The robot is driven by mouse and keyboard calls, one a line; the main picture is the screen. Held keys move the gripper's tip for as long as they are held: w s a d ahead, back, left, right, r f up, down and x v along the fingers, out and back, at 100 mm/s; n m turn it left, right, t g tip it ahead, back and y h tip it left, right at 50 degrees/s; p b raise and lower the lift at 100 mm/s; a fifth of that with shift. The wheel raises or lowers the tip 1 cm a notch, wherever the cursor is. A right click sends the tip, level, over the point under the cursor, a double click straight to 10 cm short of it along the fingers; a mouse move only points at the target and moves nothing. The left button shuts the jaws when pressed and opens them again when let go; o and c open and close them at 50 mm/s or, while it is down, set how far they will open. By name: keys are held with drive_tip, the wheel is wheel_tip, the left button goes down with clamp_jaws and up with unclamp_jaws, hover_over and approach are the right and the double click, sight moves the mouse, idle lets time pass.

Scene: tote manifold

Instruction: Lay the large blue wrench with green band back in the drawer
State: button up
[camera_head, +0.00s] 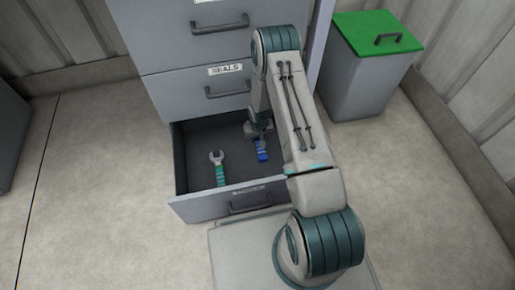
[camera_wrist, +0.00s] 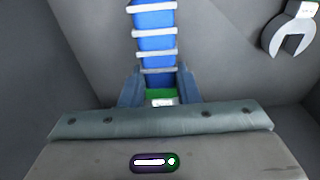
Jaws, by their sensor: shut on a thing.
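The blue wrench (camera_head: 262,153) has white rings and a green band. My gripper (camera_head: 258,132) is shut on it, in the right part of the open bottom drawer (camera_head: 200,208). In the wrist view the blue handle (camera_wrist: 155,45) extends up from between the fingers of my gripper (camera_wrist: 159,90), with the green band right at the fingers. The wrench's far end runs out of that view. I cannot tell whether the wrench touches the drawer floor.
A grey wrench with a green handle (camera_head: 219,172) lies in the drawer's left part; its open jaw (camera_wrist: 291,36) shows in the wrist view. Closed drawers (camera_head: 198,88) rise above. A grey bin with a green lid (camera_head: 377,38) stands to the right.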

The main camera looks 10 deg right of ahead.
wheel_tip(320, 180, down, 6)
drive_tip(key=b, duration=0.2)
drive_tip(key=shift+a+b, duration=0.1)
drive_tip(key=shift+b, duration=0.25)
drive_tip(key=shift+r, duration=0.1)
drive_tip(key=o, duration=1.1)
drive_tip(key=r+p, duration=0.1)
drive_tip(key=r, duration=0.3)
drive_tip(key=s+r+p, duration=0.1)
drive_tip(key=r+p, duration=0.1)
drive_tip(key=r, duration=0.2)
drive_tip(key=r+p, duration=0.2)
drive_tip(key=r, duration=0.2)
drive_tip(key=shift+s, duration=0.35)
drive_tip(key=shift+f, duration=0.1)
